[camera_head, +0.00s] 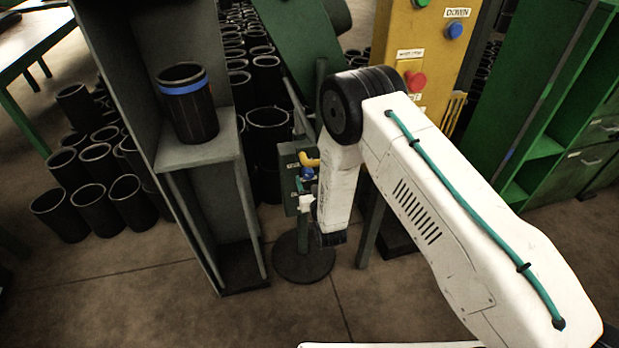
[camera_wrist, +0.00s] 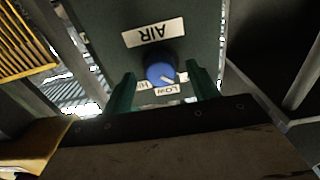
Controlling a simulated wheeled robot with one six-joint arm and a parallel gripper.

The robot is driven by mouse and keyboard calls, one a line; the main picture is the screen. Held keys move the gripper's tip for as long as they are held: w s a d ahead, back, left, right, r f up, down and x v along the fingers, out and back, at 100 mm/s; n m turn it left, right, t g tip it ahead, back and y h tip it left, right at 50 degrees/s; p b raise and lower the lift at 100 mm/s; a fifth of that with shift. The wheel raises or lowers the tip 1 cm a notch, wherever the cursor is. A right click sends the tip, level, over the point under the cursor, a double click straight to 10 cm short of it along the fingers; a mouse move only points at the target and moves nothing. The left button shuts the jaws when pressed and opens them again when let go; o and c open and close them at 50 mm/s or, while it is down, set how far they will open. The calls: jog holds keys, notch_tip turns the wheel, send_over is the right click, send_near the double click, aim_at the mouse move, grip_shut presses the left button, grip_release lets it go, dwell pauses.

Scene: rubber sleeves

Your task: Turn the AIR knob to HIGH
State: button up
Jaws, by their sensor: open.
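The AIR knob (camera_wrist: 160,72) is a round blue knob on a dark green panel (camera_wrist: 190,25), seen upside down in the wrist view. Its white pointer line appears to aim at the LOW label (camera_wrist: 170,90). The HIGH label (camera_wrist: 143,85) is partly hidden. In the head view the box (camera_head: 288,170) stands on a post, with a small blue part, likely the knob (camera_head: 307,173), on its right side. My gripper (camera_wrist: 162,78) is open, with one green finger on each side of the knob. Contact cannot be told.
A grey shelf (camera_head: 215,150) holding a black sleeve with a blue band (camera_head: 188,105) stands left of the box. A yellow button column (camera_head: 405,40) stands behind my arm. A yellow bent part (camera_head: 309,160) sits by the knob. Several black sleeves crowd the floor behind.

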jog(key=shift+x, duration=0.95)
jog(key=c, duration=1)
